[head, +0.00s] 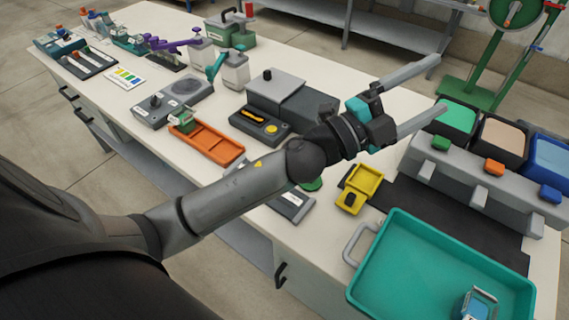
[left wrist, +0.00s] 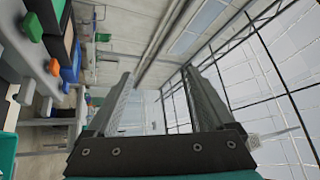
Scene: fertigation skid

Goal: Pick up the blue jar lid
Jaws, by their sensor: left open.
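I cannot make out a blue jar lid for sure. A small blue and white object (head: 478,304) lies in the teal tray (head: 405,295) at the bottom right of the head view; its shape is too small to tell. My left gripper (head: 437,85) is open and empty, its two long grey fingers spread above the right part of the bench and pointing right. In the left wrist view its fingers (left wrist: 157,75) are apart with only the room and windows between them. My right gripper is not in view.
Three bins, the green-filled one (head: 456,118), the beige one (head: 503,137) and the blue one (head: 550,160), stand behind a grey block with coloured knobs. A yellow tray (head: 364,181), an orange tray (head: 207,146) and a grey scale (head: 173,99) sit on the crowded bench. A dark mat (head: 420,215) has bare room.

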